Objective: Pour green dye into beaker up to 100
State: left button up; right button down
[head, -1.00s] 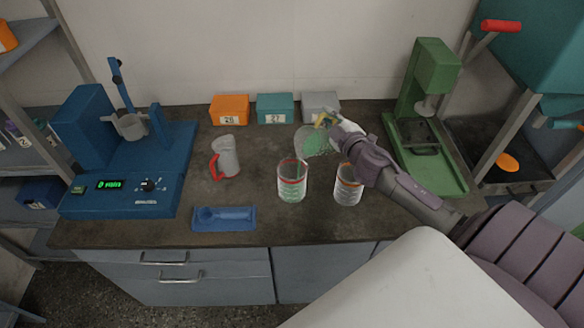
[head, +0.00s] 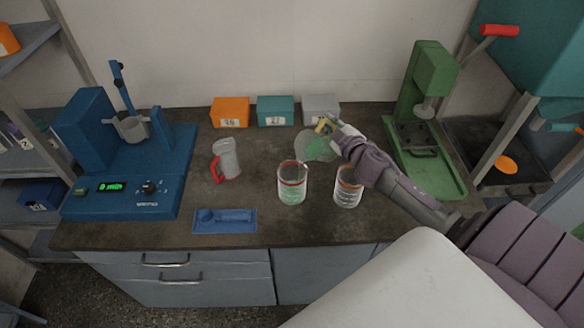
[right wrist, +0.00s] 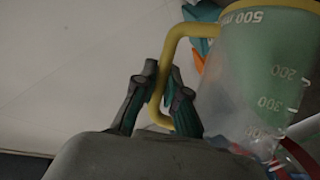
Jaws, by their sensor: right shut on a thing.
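My right gripper (head: 333,130) is shut on the yellow handle (right wrist: 166,70) of a clear jug (head: 309,146). The jug holds green dye and is tilted, with its mouth to the lower left, behind and above a beaker with a red rim band (head: 292,190). In the right wrist view the jug (right wrist: 262,75) shows white marks and green liquid inside. The red-banded beaker has some green liquid in it; its exact level is too small to read. A second beaker with an orange band (head: 347,190) stands to its right. My left gripper is not in view.
A jug with a red handle (head: 228,158) stands left of the beakers. A blue tray (head: 225,228) lies at the front edge. A blue machine (head: 85,150) stands left, a green press (head: 432,80) right. Orange, teal and grey boxes line the wall.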

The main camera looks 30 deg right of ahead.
jog(key=shift+w+d+f+m, duration=0.15)
jog(key=shift+d+f+m, duration=0.3)
jog(key=shift+d+m, duration=0.1)
jog(key=shift+f, duration=0.2)
jog(key=shift+w+d+f+m+g+y, duration=0.15)
jog(key=shift+d+f+m+g+y, duration=0.25)
jog(key=shift+f, duration=0.15)
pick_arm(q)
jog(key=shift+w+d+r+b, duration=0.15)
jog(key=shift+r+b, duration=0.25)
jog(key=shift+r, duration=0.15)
pick_arm(e)
jog(key=shift+w+d+f+m+g+y, duration=0.3)
jog(key=shift+d+f+m+y, duration=0.15)
jog(key=shift+d+f+m, duration=0.5)
jog(key=shift+w+d+f+m+g+y, duration=0.3)
jog(key=shift+d+f+m+y, duration=0.3)
jog(key=shift+d+f, duration=0.65)
jog(key=shift+w+d+f+m+g+y, duration=0.3)
jog(key=shift+d+f+m, duration=0.55)
jog(key=shift+f, duration=0.55)
jog(key=shift+s+a, duration=0.1)
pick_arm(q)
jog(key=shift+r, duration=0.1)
pick_arm(e)
jog(key=shift+r, duration=0.1)
